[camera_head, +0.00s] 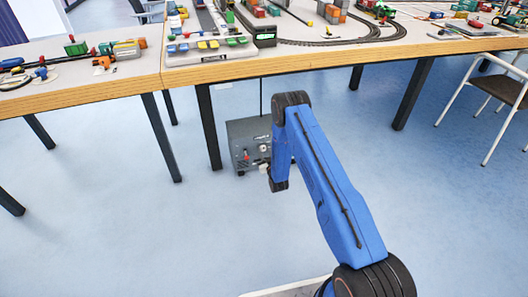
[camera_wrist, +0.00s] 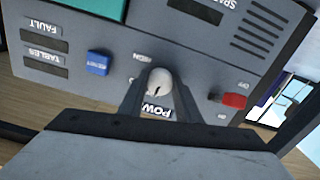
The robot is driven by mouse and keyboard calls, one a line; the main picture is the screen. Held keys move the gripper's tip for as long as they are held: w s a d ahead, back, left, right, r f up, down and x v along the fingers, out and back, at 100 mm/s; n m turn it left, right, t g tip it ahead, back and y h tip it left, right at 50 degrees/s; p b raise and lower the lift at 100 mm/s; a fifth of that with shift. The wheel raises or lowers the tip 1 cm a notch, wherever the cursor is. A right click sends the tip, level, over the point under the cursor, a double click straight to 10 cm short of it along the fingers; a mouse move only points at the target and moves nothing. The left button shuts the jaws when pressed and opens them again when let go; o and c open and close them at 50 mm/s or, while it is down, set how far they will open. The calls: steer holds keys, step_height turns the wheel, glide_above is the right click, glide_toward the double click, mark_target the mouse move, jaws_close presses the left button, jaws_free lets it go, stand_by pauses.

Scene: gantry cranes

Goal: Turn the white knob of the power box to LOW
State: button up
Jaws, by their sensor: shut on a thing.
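The grey power box (camera_head: 240,132) stands on the floor under the table, partly behind my blue arm. In the wrist view the power box (camera_wrist: 205,62) fills the picture, upside down. Its white knob (camera_wrist: 159,78) sits between the two fingers of my gripper (camera_wrist: 158,92), which is shut on it. A short dark mark shows on the knob's face. A HIGH label is beside the knob and a partly covered POWER label lies below it in the picture. I cannot read a LOW label; the fingers cover part of the panel.
A blue button (camera_wrist: 98,63) and a red switch (camera_wrist: 233,100) are on the same panel, either side of the knob. Table legs (camera_head: 208,128) stand close to the box. The tabletop edge (camera_head: 220,75) is above it. A chair (camera_head: 490,90) is at right; open floor lies in front.

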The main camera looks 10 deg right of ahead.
steer(key=shift+n, duration=0.6)
steer(key=o, duration=1.1)
steer(key=shift+c, duration=0.2)
steer(key=s+d, duration=0.1)
steer(key=s, duration=1.6)
steer(key=shift+s+d, duration=0.15)
steer(key=shift+d, duration=0.15)
